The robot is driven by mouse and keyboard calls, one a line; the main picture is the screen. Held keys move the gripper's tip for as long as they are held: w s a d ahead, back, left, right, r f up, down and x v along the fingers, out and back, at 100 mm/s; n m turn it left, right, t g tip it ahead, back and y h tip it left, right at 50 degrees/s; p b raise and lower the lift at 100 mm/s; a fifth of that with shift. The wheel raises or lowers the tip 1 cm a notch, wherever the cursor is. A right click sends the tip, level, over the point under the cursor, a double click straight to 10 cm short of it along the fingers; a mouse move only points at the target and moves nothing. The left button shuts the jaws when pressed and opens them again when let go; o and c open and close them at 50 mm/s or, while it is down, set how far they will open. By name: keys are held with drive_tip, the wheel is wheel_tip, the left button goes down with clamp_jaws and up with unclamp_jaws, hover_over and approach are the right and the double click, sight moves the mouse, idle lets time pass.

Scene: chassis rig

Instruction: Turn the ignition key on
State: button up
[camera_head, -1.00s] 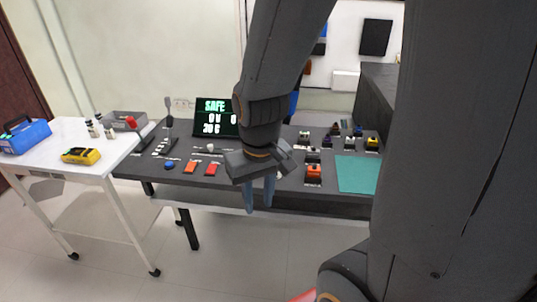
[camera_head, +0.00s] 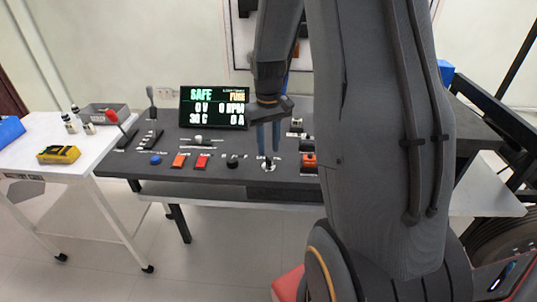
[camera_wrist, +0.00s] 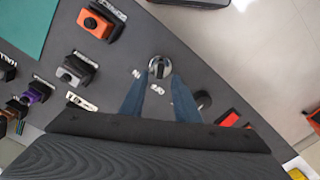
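The ignition key switch (camera_wrist: 159,66) is a small round silver and dark part on the grey panel, just beyond my fingertips in the wrist view. In the head view it (camera_head: 268,165) sits near the panel's front edge, partly hidden below my fingers. White lettering beside it is turned and hard to read. My gripper (camera_wrist: 161,77) is open, with two blue fingers apart and nothing between them. In the head view my gripper (camera_head: 268,153) points down over the switch. I cannot tell whether the fingertips touch it.
An orange block (camera_wrist: 95,24) and a black knob (camera_wrist: 203,99) flank the switch. A red switch (camera_wrist: 228,118) lies farther right. A white cart (camera_head: 85,160) stands left.

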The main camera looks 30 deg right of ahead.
sight(268, 158)
drive_tip(key=shift+f+p, duration=0.3)
drive_tip(key=shift+f, duration=1.75)
clamp_jaws()
